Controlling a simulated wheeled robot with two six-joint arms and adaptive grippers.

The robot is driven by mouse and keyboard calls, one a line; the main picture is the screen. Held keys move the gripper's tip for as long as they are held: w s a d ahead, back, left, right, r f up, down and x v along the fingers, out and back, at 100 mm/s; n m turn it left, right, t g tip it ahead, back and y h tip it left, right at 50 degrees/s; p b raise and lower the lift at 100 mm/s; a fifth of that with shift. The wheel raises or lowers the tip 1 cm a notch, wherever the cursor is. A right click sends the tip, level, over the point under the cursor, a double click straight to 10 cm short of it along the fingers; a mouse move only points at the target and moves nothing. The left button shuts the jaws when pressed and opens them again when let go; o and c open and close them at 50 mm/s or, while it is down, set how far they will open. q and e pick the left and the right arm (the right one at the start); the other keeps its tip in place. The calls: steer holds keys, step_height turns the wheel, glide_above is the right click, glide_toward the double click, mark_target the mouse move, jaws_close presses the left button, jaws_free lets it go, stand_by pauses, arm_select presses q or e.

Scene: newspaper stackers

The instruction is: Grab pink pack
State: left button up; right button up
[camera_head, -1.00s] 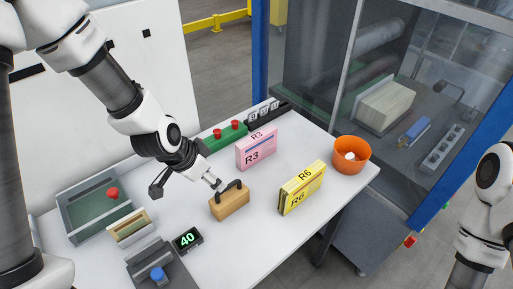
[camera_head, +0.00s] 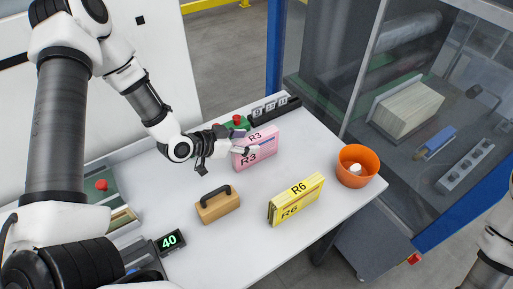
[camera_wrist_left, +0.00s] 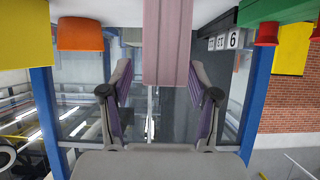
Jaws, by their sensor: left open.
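The pink pack (camera_head: 262,154), labelled R3, stands upright on the white table in the head view. My left gripper (camera_head: 242,147) is at its left end, with the fingers level with the pack's upper part. In the left wrist view the pink pack (camera_wrist_left: 167,40) reaches down from the top between the two spread fingers of the left gripper (camera_wrist_left: 160,68). Gaps show on both sides of it, so the fingers look open and not clamped. My right gripper is out of view; only part of the right arm shows at the right edge.
A brown block with a black handle (camera_head: 218,205) and a yellow R6 pack (camera_head: 295,199) stand nearer. An orange bucket (camera_head: 355,172) is at the right end of the table (camera_head: 235,250). A green button box (camera_head: 222,126) and a number counter (camera_head: 274,107) sit behind the pink pack.

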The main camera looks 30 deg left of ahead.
mark_target(267, 138)
arm_select(q)
steer(key=x, duration=0.3)
steer(key=shift+w+a+p, duration=0.15)
steer(key=shift+w+p, duration=0.15)
steer(key=shift+p, duration=0.1)
steer(key=shift+w+d+f, duration=0.15)
steer(key=shift+d, duration=0.2)
jaws_close()
